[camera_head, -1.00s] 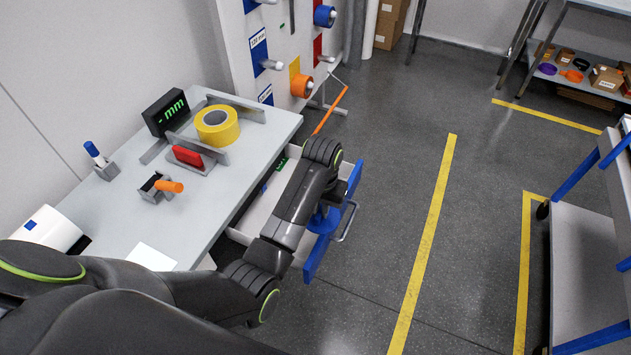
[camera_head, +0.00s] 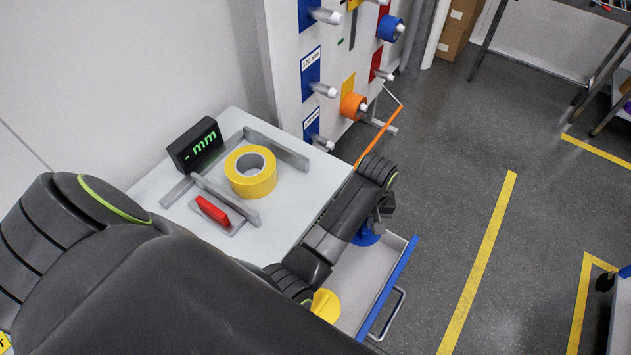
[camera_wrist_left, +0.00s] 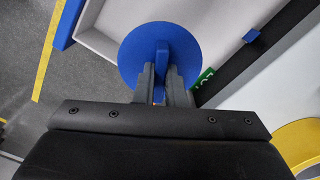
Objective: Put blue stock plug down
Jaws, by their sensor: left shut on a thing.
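The blue stock plug (camera_head: 364,238) shows partly below my left gripper (camera_head: 382,212) in the head view, over the open drawer. In the left wrist view it is a round blue disc (camera_wrist_left: 135,60) with a raised blue grip. The fingers of my left gripper (camera_wrist_left: 162,85) are shut on that grip. The open drawer (camera_head: 355,285) has a pale inside and a blue front; its wall also shows in the left wrist view (camera_wrist_left: 105,40). I cannot tell whether the disc touches the drawer floor. My right gripper is not in view.
A yellow piece (camera_head: 325,305) lies in the drawer's near part. On the bench stand a yellow ring (camera_head: 251,172), a red block (camera_head: 212,209) and a dark display (camera_head: 195,145). A white panel with pegs (camera_head: 325,60) stands behind.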

